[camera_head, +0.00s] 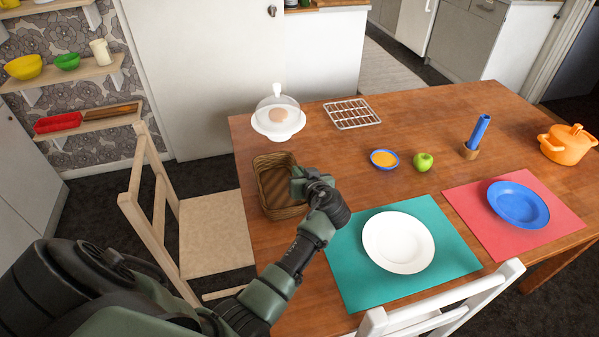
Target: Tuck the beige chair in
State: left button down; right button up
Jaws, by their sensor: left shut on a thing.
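The beige chair (215,234) stands upright at the table's left end, its seat toward the table and its open-framed backrest (137,190) on the far left. The seat's right side meets the table edge in the picture; I cannot tell how much lies under the tabletop. The wooden table (330,155) fills the middle and right. My left gripper (298,182) is over the table, away from the chair, shut on the right rim of a brown wicker basket (272,188). Its fingertips are partly hidden. My right gripper is out of view.
A teal mat with a white plate (398,242), a red mat with a blue bowl (518,204), an apple (423,162), an orange pot (567,145), a wire rack (352,114) and a domed stand (278,115) occupy the table. A white chair (450,302) stands at the near side.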

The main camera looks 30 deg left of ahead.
aim_at(215, 235)
jog(key=k+l, duration=0.15)
jog(key=l, duration=0.2)
jog(key=k+l, duration=0.1)
jog(key=l, duration=0.25)
jog(key=k, duration=0.5)
